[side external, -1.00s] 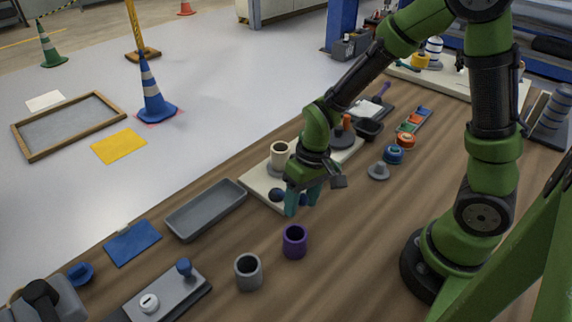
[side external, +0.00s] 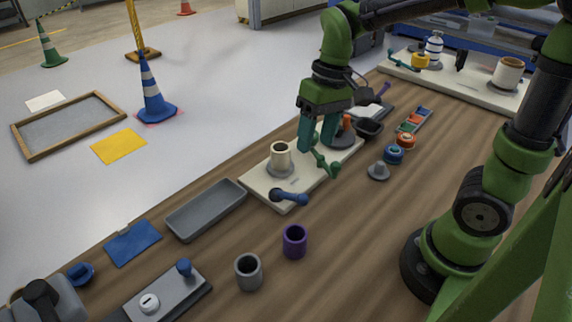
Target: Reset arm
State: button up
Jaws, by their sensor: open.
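My gripper (side external: 317,138) hangs above the far part of the cream board (side external: 262,188) with its teal fingers pointing down. It is open, and its fingers are above and behind a green handle-like piece (side external: 324,162); I cannot tell whether they touch it. A cream roller (side external: 280,157) stands upright on a grey base on the board, left of the gripper. An orange piece and a dark round base (side external: 343,139) are partly hidden behind the fingers.
A purple cup (side external: 295,241) and a grey cup (side external: 248,271) stand on the wooden table. A grey tray (side external: 206,209) lies left of the board. A grey knob (side external: 379,171), blue ring (side external: 393,154) and orange ring (side external: 406,140) stand to the right. The table's middle right is clear.

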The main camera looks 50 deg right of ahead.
jog(key=shift+d+r, duration=0.1)
jog(key=shift+r, duration=0.2)
jog(key=s+d+r+m+t, duration=0.1)
jog(key=s+r+m+t, duration=0.1)
jog(key=s+r+t, duration=0.2)
jog(key=s+t, duration=0.2)
jog(key=shift+s+r+t, duration=0.25)
jog(key=shift+t, duration=0.15)
